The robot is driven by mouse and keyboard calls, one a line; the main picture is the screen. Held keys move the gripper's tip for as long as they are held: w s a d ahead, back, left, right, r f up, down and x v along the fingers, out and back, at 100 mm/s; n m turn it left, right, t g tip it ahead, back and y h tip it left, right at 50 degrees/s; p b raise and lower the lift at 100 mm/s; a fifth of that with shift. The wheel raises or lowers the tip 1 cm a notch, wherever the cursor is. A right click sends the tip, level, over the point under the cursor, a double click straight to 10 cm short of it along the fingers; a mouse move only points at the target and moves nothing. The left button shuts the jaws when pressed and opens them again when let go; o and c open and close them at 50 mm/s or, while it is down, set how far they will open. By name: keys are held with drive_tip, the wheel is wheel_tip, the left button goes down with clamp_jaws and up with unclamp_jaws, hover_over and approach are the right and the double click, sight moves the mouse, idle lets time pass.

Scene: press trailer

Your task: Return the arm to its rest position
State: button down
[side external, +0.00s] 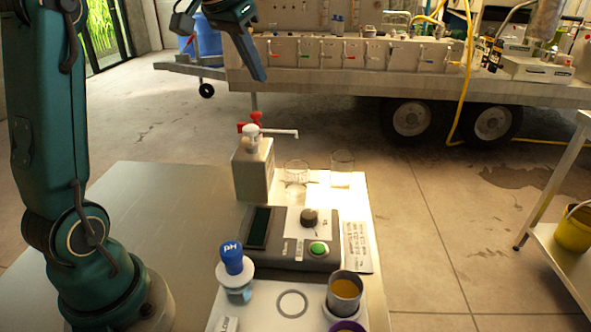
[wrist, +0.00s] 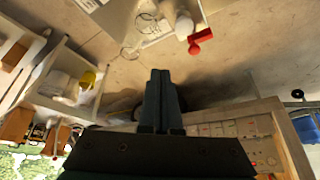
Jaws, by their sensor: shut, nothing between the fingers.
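My gripper (side external: 259,78) is high above the table in the side view, near the top edge of the picture, with its fingers pointing down. In the wrist view my gripper (wrist: 160,78) shows its two dark fingers pressed together with nothing between them. It is apart from everything on the metal table (side external: 140,215). The upper part of the gripper and wrist is cut off at the top of the side view.
A dispenser with a red tap (side external: 252,170) stands at the table's back, beside two glass beakers (side external: 297,172) (side external: 342,168). A stirrer device (side external: 290,255), a blue pH probe (side external: 232,258) and a metal cup (side external: 344,293) stand nearer. A trailer (side external: 350,85) is behind; a yellow bucket (side external: 574,230) is right.

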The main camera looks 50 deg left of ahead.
drive_tip(key=s+d+m, duration=0.2)
drive_tip(key=s+d, duration=0.6)
drive_tip(key=d, duration=0.3)
drive_tip(key=s+d+f+h, duration=0.1)
drive_tip(key=s+d+f, duration=0.2)
drive_tip(key=s+f, duration=0.6)
wheel_tip(320, 180, down, 2)
drive_tip(key=shift+s+d+f, duration=0.15)
drive_tip(key=shift+f, duration=0.1)
